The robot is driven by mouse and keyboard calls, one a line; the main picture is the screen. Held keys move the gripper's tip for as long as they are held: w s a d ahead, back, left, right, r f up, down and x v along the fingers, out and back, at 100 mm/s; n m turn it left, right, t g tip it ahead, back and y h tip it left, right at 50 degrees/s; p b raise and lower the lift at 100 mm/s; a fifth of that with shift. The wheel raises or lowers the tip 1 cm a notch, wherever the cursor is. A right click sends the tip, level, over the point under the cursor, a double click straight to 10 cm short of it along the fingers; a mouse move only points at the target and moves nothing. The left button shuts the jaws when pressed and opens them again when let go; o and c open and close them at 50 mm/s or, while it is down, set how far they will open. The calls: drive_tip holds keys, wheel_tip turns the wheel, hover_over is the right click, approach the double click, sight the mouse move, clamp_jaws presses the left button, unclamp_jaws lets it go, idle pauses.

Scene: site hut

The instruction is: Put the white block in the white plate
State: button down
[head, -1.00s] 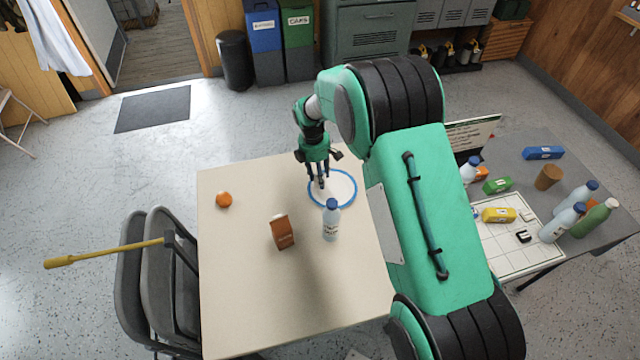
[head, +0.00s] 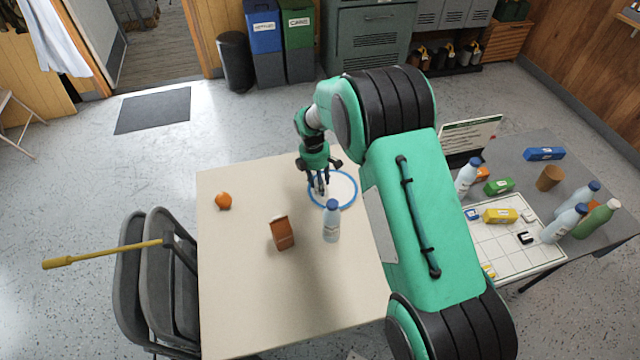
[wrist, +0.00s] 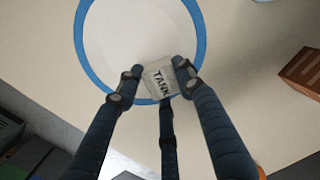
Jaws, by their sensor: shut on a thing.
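The white plate (head: 344,188) with a blue rim lies on the cream table, and it fills the upper left of the wrist view (wrist: 125,30). My gripper (head: 322,190) is over the plate's left side in the head view. In the wrist view my gripper (wrist: 158,82) is shut on a white block (wrist: 160,80) marked "TANK". The block shows over the plate's near rim; I cannot tell whether it touches the plate. In the head view the fingers mostly hide the block.
A blue-capped bottle (head: 331,222) stands close to the plate's near side. A brown carton (head: 282,233) and an orange (head: 223,201) are on the table (head: 240,290). A grey side table (head: 520,155) at right holds bottles and blocks. The table's left front is clear.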

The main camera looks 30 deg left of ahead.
drive_tip(key=shift+f, duration=0.15)
drive_tip(key=c, duration=1.1)
unclamp_jaws()
drive_tip(key=r, duration=0.4)
drive_tip(key=a+r+p, duration=0.1)
drive_tip(key=r, duration=0.3)
drive_tip(key=r+p, duration=0.1)
drive_tip(key=r, duration=0.3)
drive_tip(key=shift+s+a+r, duration=0.15)
drive_tip(key=shift+s, duration=0.05)
